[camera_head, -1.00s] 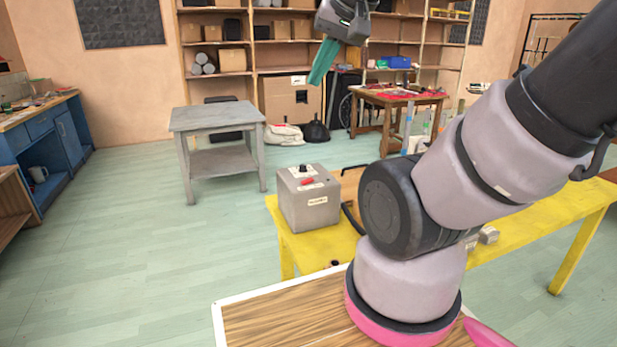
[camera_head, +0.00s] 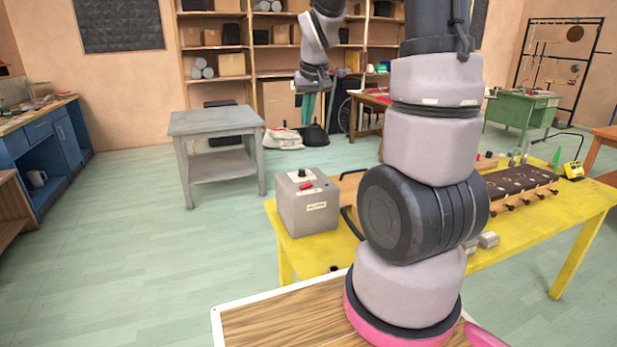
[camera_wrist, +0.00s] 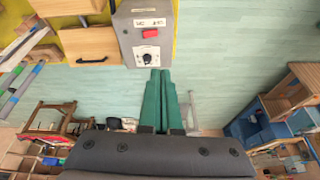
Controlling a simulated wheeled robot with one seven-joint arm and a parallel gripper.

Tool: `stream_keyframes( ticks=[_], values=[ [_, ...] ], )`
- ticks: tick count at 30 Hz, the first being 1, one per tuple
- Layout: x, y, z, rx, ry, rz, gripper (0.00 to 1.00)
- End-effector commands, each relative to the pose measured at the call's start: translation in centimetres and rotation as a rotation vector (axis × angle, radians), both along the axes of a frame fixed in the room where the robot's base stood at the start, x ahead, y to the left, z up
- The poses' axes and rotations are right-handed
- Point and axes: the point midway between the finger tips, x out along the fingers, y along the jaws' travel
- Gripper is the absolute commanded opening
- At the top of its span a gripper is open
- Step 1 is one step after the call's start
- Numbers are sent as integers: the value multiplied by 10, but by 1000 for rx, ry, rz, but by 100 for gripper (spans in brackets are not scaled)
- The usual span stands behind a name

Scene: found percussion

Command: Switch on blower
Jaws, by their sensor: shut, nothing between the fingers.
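The blower appears to be the grey box (camera_head: 308,206) on the left end of the yellow table, with a small label on its front. A red switch (camera_head: 306,186) and a black knob (camera_head: 302,173) sit on its top. In the wrist view the box (camera_wrist: 128,42) shows the red switch (camera_wrist: 150,34) and the round knob (camera_wrist: 147,58); which way the switch is set I cannot tell. My gripper (camera_head: 306,119) has green fingers, shut and empty, pointing down in the air above the box. In the wrist view the fingertips (camera_wrist: 161,72) appear just below the knob, apart from the switch.
The yellow table (camera_head: 565,222) carries a dark board (camera_head: 520,182) with several pegs on the right. Small grey blocks (camera_head: 488,240) lie near its front edge. A grey side table (camera_head: 215,122) stands behind on the left.

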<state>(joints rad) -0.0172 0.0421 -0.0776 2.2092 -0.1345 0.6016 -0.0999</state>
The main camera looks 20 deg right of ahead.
Motion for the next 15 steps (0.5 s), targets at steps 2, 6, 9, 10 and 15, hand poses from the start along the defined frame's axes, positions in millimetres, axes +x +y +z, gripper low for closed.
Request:
stream_keyframes(
  ticks=[2, 6, 9, 10, 15],
  values=[
    [14, -5, -21, -21, 24, 18, 0],
    [34, -12, -51, -55, 54, 51, 0],
    [44, -16, -68, -73, 68, 70, 0],
    [46, -17, -72, -77, 73, 75, 0],
    [54, -21, -87, -93, 84, 93, 0]
  ],
)
